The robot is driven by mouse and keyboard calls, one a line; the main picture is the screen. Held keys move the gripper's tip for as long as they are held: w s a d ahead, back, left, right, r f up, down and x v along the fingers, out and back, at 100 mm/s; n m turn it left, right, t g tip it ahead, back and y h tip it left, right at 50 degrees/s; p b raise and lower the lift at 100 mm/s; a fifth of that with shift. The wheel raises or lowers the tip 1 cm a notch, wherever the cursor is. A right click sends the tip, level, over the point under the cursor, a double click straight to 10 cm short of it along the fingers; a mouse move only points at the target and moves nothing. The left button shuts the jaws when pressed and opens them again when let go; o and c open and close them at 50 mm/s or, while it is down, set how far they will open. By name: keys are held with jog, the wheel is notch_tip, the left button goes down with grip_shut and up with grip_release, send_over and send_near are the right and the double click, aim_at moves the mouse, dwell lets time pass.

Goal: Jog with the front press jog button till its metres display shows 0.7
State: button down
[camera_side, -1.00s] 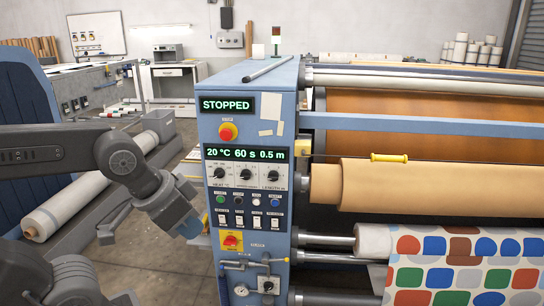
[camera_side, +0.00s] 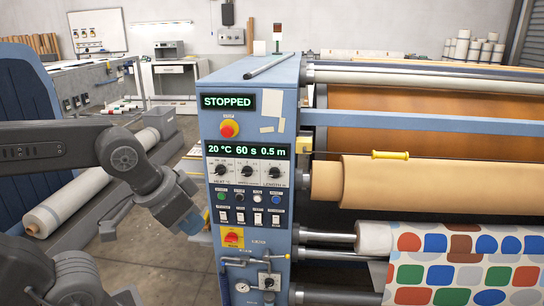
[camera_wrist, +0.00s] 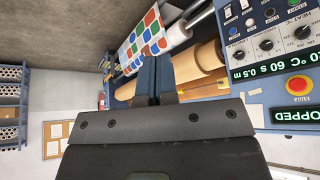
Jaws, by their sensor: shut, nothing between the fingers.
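The front press panel (camera_side: 248,238) is a blue cabinet face. Its upper display (camera_side: 227,102) reads STOPPED. The lower display (camera_side: 247,151) reads 20 °C, 60 s and 0.5 m, so the metres show 0.5. Below the knobs is a row of round buttons: green (camera_side: 221,196), black (camera_side: 239,197), white (camera_side: 257,198) and blue (camera_side: 275,199). Their labels are too small to read, so I cannot tell which is jog. My gripper (camera_side: 191,224) is left of the panel, low and apart from the buttons. In the wrist view my gripper (camera_wrist: 156,62) is shut and empty.
A red emergency stop (camera_side: 229,129) sits between the displays. A red rotary switch (camera_side: 232,238) and piping (camera_side: 255,264) are lower on the panel. Rollers and patterned fabric (camera_side: 465,265) lie to the right. Open floor is behind my arm.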

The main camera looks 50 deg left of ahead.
aim_at(257, 199)
jog(key=w+a+f+m+t+y, duration=0.1)
jog(key=w+a+f+m+t, duration=0.15)
jog(key=w+a, duration=0.4)
jog(key=w+a+f+m+t+y, duration=0.1)
jog(key=w+a+f, duration=0.2)
jog(key=w, duration=0.6)
jog(key=w+a+f+m+t+y, duration=0.1)
jog(key=w+a+f+m, duration=0.2)
jog(key=w, duration=0.5)
jog(key=w+a+f+m+t+h, duration=0.1)
jog(key=a+f, duration=0.3)
jog(key=f, duration=0.4)
jog(key=w+a+f+m+t+h, duration=0.1)
jog(key=a+f+m+t, duration=0.3)
jog(key=f, duration=0.5)
jog(key=shift+w+a+f+h, duration=0.2)
jog(key=shift+w+a+h, duration=0.1)
jog(key=shift+a+h, duration=0.15)
jog(key=shift+w+a, duration=0.1)
jog(key=shift+w+a, duration=3.05)
jog(key=shift+w+a, duration=0.1)
jog(key=shift+w+a, duration=0.2)
